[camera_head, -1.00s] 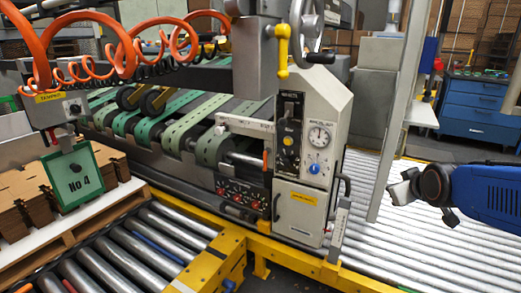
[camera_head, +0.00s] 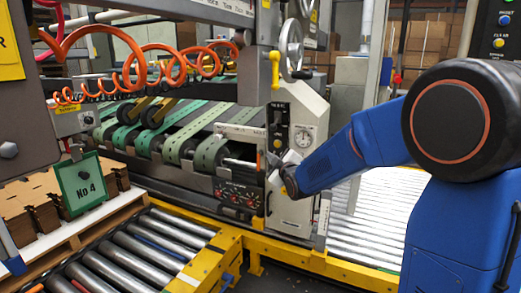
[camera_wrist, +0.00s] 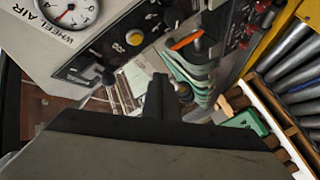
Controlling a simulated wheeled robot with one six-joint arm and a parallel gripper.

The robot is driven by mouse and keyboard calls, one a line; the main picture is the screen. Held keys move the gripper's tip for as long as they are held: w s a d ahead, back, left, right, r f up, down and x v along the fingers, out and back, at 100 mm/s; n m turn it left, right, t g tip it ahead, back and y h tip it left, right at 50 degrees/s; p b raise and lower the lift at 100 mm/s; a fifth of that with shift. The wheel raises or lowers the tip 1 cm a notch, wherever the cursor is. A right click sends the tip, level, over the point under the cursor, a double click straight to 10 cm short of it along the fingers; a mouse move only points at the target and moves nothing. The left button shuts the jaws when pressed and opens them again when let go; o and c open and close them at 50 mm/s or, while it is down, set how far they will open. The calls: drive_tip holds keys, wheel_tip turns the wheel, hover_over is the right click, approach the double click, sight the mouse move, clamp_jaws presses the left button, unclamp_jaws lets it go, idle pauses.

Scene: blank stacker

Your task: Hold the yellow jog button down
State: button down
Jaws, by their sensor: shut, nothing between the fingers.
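The yellow button (camera_wrist: 134,37) sits on the dark control strip of the pale machine cabinet, beside a white dial, in the wrist view. It is small and partly unclear in the head view (camera_head: 277,143). My gripper (camera_wrist: 162,84) is shut and empty. In the wrist view its tips show below the yellow button, with a visible gap in the picture; depth to the panel is hard to judge. In the head view my gripper (camera_head: 277,163) is in front of the cabinet face, lower than the button. No finger covers the button in the wrist view.
An orange lever (camera_wrist: 186,40) and a panel of red knobs (camera_head: 238,194) lie close by. The gauge (camera_wrist: 70,12) is beside the button. A yellow handle (camera_head: 275,70) and a handwheel (camera_head: 291,45) stand above. Rollers (camera_head: 130,255) run along the front.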

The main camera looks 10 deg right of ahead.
sight(277, 144)
drive_tip(key=shift+w+a, duration=0.1)
drive_tip(key=shift+a, duration=0.8)
drive_tip(key=shift+w+d+r, duration=0.1)
drive_tip(key=shift+w+d, duration=0.75)
drive_tip(key=shift+w, duration=0.35)
drive_tip(key=shift+w+d+r, duration=0.1)
drive_tip(key=shift+w+d, duration=0.8)
drive_tip(key=shift+w, duration=0.3)
drive_tip(key=shift+w+d, duration=0.85)
drive_tip(key=shift+w, duration=0.35)
drive_tip(key=shift+w+d, duration=0.25)
drive_tip(key=shift+w, duration=0.05)
